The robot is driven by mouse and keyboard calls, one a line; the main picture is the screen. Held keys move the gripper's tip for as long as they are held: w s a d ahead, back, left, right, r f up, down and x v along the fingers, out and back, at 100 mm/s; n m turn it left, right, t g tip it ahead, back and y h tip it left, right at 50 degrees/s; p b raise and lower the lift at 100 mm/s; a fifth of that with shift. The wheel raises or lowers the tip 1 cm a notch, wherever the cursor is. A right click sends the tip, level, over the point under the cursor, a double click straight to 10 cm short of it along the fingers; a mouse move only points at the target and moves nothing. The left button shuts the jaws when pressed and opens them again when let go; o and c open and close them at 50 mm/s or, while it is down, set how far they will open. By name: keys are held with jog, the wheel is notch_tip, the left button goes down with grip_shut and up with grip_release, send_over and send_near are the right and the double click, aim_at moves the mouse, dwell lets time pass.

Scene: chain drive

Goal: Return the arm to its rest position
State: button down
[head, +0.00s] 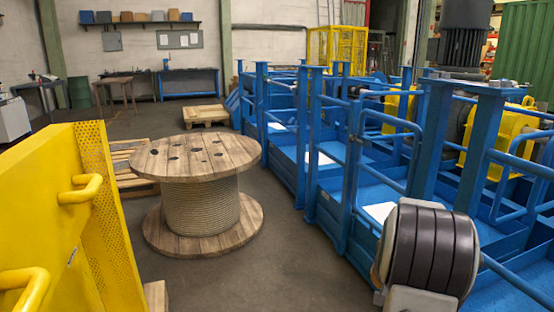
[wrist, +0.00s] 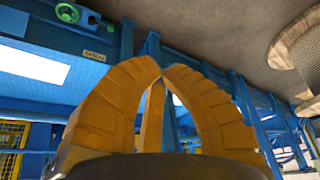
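My gripper (wrist: 162,70) fills the middle of the wrist view with its curved orange fingers. The fingertips meet, and there is no object between them. The wrist view is steeply tilted, with blue framework behind the fingers. In the head view, a dark ribbed, rounded part of my arm (head: 430,248) shows at the lower right, in front of the blue framework. My gripper is not visible in the head view.
A blue railed platform (head: 325,180) runs along the right side. A wooden cable reel (head: 195,155) stands on the floor left of it. A yellow panel with handles (head: 45,215) is close on the left. Open floor (head: 285,240) lies between the reel and the platform.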

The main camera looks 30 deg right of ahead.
jog(key=w+a+r+n+y+p, duration=0.1)
jog(key=w+a+r+n+p, duration=0.15)
jog(key=a+r+p, duration=0.75)
jog(key=s+a+r+n+y+p, duration=0.1)
jog(key=s+a+r+n+p, duration=0.1)
jog(key=a+r, duration=0.4)
jog(key=s+a+r+n+y+p, duration=0.1)
jog(key=s+a+r+n+p, duration=0.2)
jog(key=s+a+r, duration=0.3)
jog(key=s+a+r+n+p, duration=0.2)
jog(key=s+a+r+p, duration=0.2)
jog(key=a, duration=1)
notch_tip(320, 180, up, 2)
jog(key=shift+s+r+t+y+p, duration=0.1)
jog(key=shift+s+t+y+p, duration=0.25)
jog(key=shift+s, duration=0.8)
jog(key=shift+a+n, duration=0.1)
jog(key=shift+n, duration=0.15)
